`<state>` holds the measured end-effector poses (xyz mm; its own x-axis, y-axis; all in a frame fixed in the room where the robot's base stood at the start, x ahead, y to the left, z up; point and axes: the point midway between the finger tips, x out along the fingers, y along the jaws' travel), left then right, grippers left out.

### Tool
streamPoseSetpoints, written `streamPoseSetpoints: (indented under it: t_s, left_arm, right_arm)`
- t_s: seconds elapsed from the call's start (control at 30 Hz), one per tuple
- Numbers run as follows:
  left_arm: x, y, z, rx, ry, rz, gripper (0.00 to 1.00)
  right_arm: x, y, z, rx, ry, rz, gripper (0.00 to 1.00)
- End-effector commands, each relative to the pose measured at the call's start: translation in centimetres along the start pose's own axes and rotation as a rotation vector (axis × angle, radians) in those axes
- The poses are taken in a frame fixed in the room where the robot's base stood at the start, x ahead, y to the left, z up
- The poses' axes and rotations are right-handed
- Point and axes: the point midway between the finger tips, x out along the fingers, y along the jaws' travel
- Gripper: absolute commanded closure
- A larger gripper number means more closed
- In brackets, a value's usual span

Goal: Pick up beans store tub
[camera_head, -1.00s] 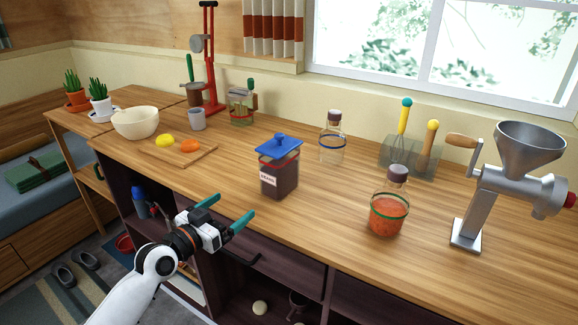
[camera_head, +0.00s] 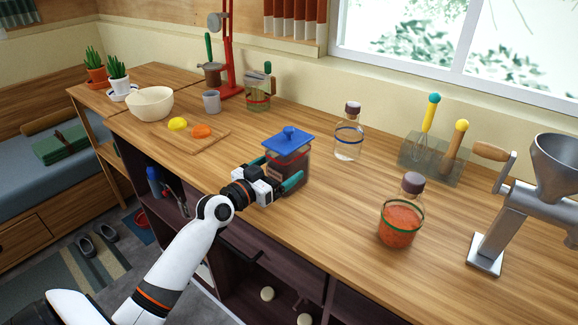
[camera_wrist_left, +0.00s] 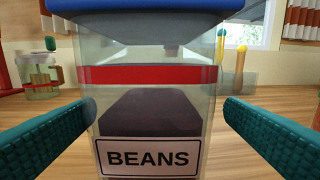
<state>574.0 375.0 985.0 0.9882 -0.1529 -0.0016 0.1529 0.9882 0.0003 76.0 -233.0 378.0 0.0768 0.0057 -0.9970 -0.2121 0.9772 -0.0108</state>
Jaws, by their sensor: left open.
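The beans store tub (camera_head: 291,160) is a clear square jar with dark contents, a red band and a blue knobbed lid. It stands upright on the counter near its front edge. In the left wrist view the tub (camera_wrist_left: 150,110) fills the middle, with its BEANS label facing me. My left gripper (camera_head: 279,173) is open at the tub's front side. In the left wrist view its two teal fingers (camera_wrist_left: 157,112) lie left and right of the tub, with the left fingertip at the tub's edge. The lower part of the tub is partly hidden by the gripper in the head view. My right gripper is not in view.
Right of the tub are a bottle with a blue band (camera_head: 348,138), a jar of orange contents (camera_head: 400,218) and a metal grinder (camera_head: 490,245). To the left are a cutting board (camera_head: 208,143), a grey cup (camera_head: 211,102) and a bowl (camera_head: 150,103).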

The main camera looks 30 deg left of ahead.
Motion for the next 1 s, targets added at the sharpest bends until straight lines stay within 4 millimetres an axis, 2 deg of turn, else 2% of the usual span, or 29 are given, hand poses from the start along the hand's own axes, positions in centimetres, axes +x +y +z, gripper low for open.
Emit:
streamPoseSetpoints:
  t_s: [0.1, 0.3, 0.6, 1.0]
  left_arm:
    - [1.8, 0.5, 0.4, -0.003, -0.002, 0.001, 0.07]
    - [4.4, 0.7, 0.2, -0.002, -0.002, 0.000, 0.07]
    - [4.7, 0.6, 0.1, 0.000, 0.000, 0.000, 0.09]
    - [4.7, 0.6, 0.1, 0.000, 0.000, 0.000, 0.74]
  right_arm:
    - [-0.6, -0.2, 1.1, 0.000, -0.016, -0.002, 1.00]
    - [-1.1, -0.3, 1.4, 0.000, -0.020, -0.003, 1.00]
    - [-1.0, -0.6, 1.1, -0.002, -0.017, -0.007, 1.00]
    - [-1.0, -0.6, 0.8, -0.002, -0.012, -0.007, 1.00]
